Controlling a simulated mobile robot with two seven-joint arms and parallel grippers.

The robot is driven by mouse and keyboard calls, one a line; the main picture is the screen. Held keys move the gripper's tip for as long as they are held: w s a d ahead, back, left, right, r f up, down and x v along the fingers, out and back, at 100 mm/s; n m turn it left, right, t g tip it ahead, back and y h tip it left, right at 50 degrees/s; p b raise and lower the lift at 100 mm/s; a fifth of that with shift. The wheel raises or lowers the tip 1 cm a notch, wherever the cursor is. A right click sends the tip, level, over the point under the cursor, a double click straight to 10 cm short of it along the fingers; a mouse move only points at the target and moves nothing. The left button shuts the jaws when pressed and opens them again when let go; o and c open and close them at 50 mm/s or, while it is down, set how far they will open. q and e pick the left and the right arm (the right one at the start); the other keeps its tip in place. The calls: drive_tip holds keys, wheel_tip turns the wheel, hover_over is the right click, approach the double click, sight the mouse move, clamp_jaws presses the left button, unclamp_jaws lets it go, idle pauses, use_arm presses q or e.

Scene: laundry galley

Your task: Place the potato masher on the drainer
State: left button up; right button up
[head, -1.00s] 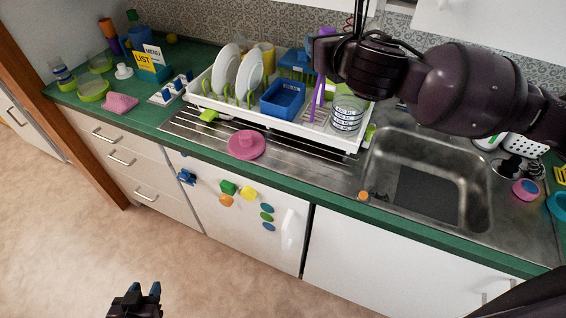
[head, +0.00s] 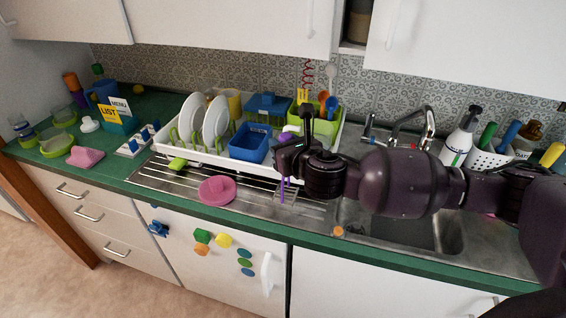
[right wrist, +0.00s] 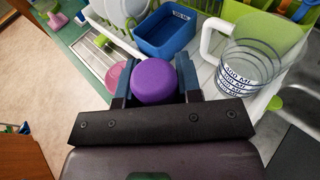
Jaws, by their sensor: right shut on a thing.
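The potato masher (head: 286,194) has a purple handle, purple stems and a greyish grid head. My right gripper (head: 289,152) is shut on its handle, and the masher hangs upright, head down, over the grooved metal drainer (head: 257,197), just right of the pink sponge-like disc. I cannot tell whether the head touches the metal. In the right wrist view the round purple handle end (right wrist: 155,82) sits between the blue fingertips (right wrist: 152,78); the masher's lower part is hidden there. My left gripper is not in view.
A pink round item (head: 217,189) lies on the drainer to the left. Behind stands a white dish rack (head: 212,160) with plates and a blue tub (head: 251,143). A clear measuring cup (right wrist: 250,65) is near my right gripper. The sink (head: 450,236) lies right.

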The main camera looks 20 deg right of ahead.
drive_tip(key=shift+f, duration=2.8)
drive_tip(key=o, duration=1.1)
drive_tip(key=shift+c, duration=0.2)
drive_tip(key=shift+s, duration=0.15)
drive_tip(key=v, duration=1.1)
drive_tip(key=shift+s+r+b, duration=0.25)
drive_tip(key=shift+s+b, duration=0.1)
